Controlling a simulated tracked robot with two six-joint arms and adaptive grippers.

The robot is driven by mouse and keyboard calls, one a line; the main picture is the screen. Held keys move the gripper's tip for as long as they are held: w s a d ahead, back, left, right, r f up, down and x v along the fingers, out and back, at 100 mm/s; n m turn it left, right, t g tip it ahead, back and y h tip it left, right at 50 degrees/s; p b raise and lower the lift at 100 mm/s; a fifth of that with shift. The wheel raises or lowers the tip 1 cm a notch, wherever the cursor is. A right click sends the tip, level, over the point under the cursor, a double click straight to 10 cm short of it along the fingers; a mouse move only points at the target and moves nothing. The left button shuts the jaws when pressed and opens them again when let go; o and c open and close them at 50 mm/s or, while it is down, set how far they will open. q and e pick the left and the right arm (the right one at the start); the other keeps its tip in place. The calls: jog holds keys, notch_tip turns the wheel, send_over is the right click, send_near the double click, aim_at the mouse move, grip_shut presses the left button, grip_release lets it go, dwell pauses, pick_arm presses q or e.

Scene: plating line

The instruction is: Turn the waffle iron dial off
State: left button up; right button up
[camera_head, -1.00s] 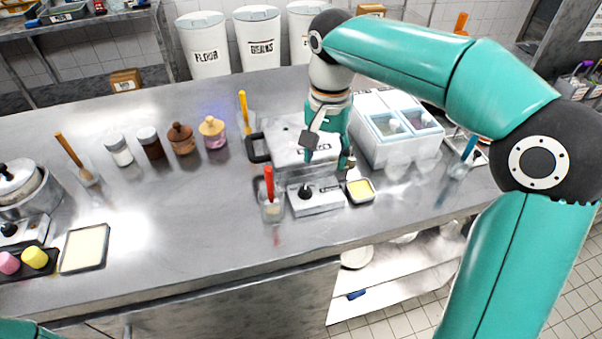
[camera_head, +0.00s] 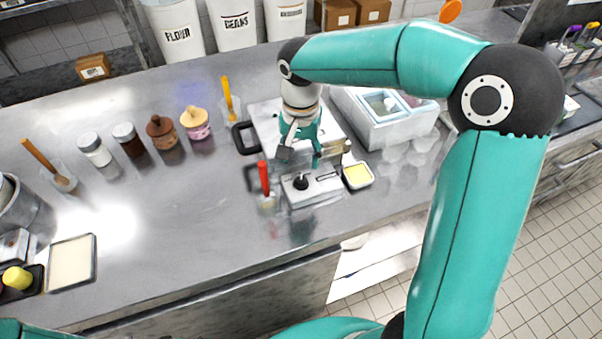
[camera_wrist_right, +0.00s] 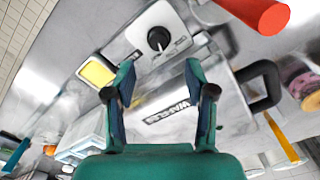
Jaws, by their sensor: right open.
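The waffle iron (camera_head: 268,120) stands on the steel counter, a grey box with a black handle at its left. Its front control panel (camera_head: 318,192) is pale and carries a black dial (camera_head: 301,183). In the right wrist view the dial (camera_wrist_right: 158,38) has a light mark on it and sits beyond the fingertips. My right gripper (camera_head: 302,158) is over the front part of the waffle iron, just behind the dial and apart from it. In the right wrist view its fingers (camera_wrist_right: 158,80) are spread, with nothing between them. My left gripper is not in view.
A red-handled utensil (camera_head: 264,178) in a clear holder stands just left of the panel. A small tray of yellow stuff (camera_head: 357,176) is at its right. A white bin box (camera_head: 372,128) stands behind right. Several jars line the left; the front middle counter is clear.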

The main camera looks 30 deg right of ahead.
aim_at(301, 179)
notch_tip(301, 179, down, 7)
jog(key=shift+s+f+p, duration=0.1)
jog(key=shift+f+p, duration=0.1)
jog(key=shift+p, duration=0.1)
jog(key=shift+c, duration=0.3)
grip_shut()
